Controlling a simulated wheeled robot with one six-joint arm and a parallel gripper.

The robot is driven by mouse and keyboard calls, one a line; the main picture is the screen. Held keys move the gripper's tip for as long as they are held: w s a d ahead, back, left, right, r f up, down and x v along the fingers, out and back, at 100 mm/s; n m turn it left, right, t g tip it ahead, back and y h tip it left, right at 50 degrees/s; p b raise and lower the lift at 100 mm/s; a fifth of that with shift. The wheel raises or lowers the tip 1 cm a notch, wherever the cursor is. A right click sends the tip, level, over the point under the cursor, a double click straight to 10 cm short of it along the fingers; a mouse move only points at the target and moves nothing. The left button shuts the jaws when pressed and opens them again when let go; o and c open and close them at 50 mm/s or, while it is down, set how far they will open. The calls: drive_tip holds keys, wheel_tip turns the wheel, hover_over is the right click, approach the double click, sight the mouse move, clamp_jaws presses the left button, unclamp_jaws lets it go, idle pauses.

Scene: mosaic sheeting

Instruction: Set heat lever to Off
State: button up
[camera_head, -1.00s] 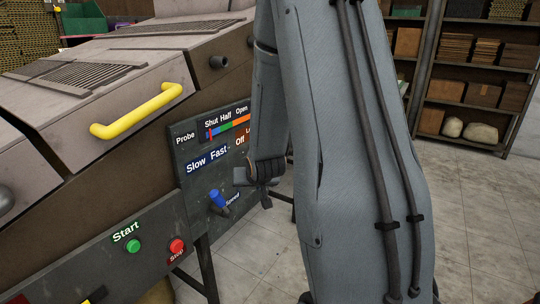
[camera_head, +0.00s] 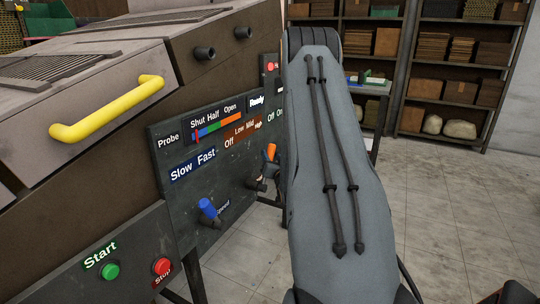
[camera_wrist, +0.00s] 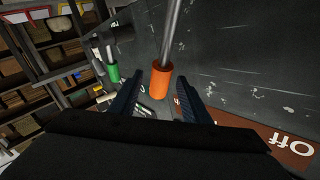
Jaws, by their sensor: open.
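The heat lever has an orange handle (camera_head: 271,152) and stands out from the grey control panel (camera_head: 180,215), under a brown strip (camera_head: 240,134) reading Off, Low, Mid and more. My gripper (camera_head: 262,178) is close to the lever, partly hidden by my arm. In the wrist view the orange handle (camera_wrist: 160,82) on its metal rod is between the two dark fingers of my open gripper (camera_wrist: 158,90), with gaps on both sides. The Off label (camera_wrist: 291,144) is at the lower right there. The lever's exact setting cannot be told.
A blue speed lever (camera_head: 208,209) sits left of my gripper. A green-handled lever (camera_wrist: 114,73) is beyond the orange one in the wrist view. Start (camera_head: 110,271) and Stop (camera_head: 162,266) buttons are at lower left.

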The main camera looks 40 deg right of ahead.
drive_tip(key=shift+x, duration=1.55)
drive_tip(key=shift+c, duration=0.3)
clamp_jaws()
